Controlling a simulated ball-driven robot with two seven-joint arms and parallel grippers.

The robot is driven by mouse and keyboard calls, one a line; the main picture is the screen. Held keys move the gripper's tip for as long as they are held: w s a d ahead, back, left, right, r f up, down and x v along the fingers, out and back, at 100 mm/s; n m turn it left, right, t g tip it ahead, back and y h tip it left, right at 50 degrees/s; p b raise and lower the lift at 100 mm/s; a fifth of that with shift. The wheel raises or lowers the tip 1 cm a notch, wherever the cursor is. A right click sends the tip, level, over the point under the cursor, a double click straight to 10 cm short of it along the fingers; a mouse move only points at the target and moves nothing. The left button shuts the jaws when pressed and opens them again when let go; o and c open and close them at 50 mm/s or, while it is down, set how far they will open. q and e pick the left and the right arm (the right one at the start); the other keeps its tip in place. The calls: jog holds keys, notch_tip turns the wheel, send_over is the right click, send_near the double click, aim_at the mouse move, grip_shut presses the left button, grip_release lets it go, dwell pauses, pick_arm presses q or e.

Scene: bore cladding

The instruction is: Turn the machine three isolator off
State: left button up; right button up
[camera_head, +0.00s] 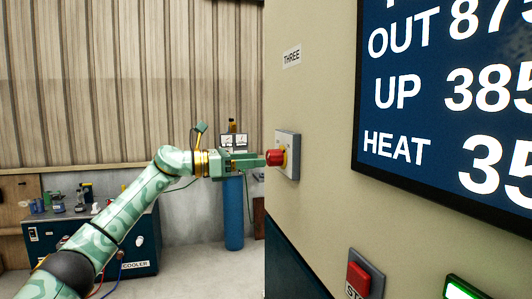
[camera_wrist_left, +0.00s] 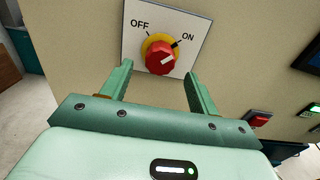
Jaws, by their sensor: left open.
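The machine three isolator is a red knob (camera_head: 275,158) on a yellow ring, on a pale square plate (camera_head: 293,142) under a label reading THREE (camera_head: 291,57). In the left wrist view the red knob (camera_wrist_left: 159,58) sits below printed OFF and ON marks. A pale line on the knob slants up to the right, toward the ON side. My left gripper (camera_head: 260,160) is open, its tips close in front of the knob. In the wrist view its fingers (camera_wrist_left: 158,72) stand on either side of the knob, with gaps. My right gripper is not in view.
A large display (camera_head: 430,150) is on the panel to the right. A red push button (camera_head: 358,278) and a green-lit unit (camera_head: 466,289) are below it. A blue cylinder (camera_head: 233,213) and a dark cabinet marked COOLER (camera_head: 130,262) stand behind my arm.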

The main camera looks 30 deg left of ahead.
aim_at(268, 159)
pick_arm(q)
jog(key=x, duration=0.4)
jog(key=shift+w+d+f+p, duration=0.1)
jog(key=shift+w+d+p, duration=0.1)
jog(key=shift+p, duration=0.15)
jog(key=shift+a, duration=0.1)
jog(key=shift+s, duration=0.1)
jog(key=c, duration=1)
jog(key=shift+o, duration=0.2)
